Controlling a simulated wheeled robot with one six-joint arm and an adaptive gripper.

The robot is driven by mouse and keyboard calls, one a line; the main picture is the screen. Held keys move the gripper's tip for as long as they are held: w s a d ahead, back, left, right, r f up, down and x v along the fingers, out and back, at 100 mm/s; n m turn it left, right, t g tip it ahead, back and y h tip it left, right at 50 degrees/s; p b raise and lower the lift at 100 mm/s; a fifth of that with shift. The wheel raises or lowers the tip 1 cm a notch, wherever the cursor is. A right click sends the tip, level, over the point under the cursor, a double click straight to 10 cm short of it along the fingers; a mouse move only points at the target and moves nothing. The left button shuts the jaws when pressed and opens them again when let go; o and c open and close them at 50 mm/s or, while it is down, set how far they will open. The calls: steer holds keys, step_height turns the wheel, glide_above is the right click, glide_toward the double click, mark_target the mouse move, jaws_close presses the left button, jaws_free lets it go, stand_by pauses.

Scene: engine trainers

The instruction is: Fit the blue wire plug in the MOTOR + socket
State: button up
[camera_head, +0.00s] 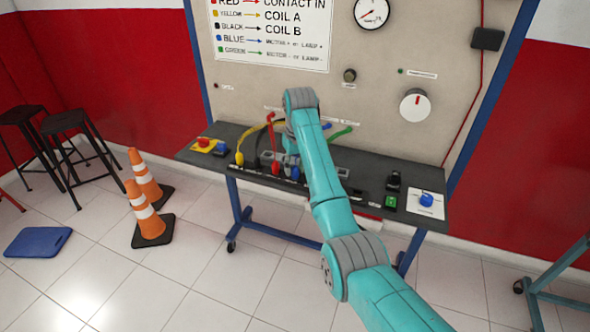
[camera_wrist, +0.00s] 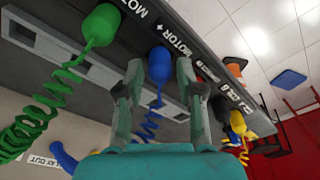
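The blue plug (camera_wrist: 159,66) shows between my gripper's fingers in the wrist view, beside the "MOTOR +" label (camera_wrist: 170,36). Its coiled blue wire (camera_wrist: 154,115) trails toward the panel. The plug's tip meets the dark bench top; whether it is seated in the socket I cannot tell. My gripper (camera_wrist: 158,68) is open, one finger on each side of the plug, with gaps visible. In the head view the blue plug (camera_head: 295,173) stands near the bench's front edge, beside my arm. My gripper (camera_head: 291,155) is mostly hidden there behind my arm.
A green plug (camera_wrist: 100,25) with a coiled wire is on one side; black (camera_wrist: 220,108) and yellow (camera_wrist: 237,121) plugs are on the other. A red plug (camera_head: 276,168) stands left of the blue one. Orange cones (camera_head: 150,222) and stools (camera_head: 66,124) are left of the bench.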

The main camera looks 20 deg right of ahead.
steer(key=shift+s+r, duration=0.2)
steer(key=shift+r, duration=1.75)
steer(key=shift+r, duration=0.1)
steer(key=shift+r, duration=1)
steer(key=o, duration=0.5)
steer(key=shift+o, duration=0.2)
steer(key=shift+f, duration=0.1)
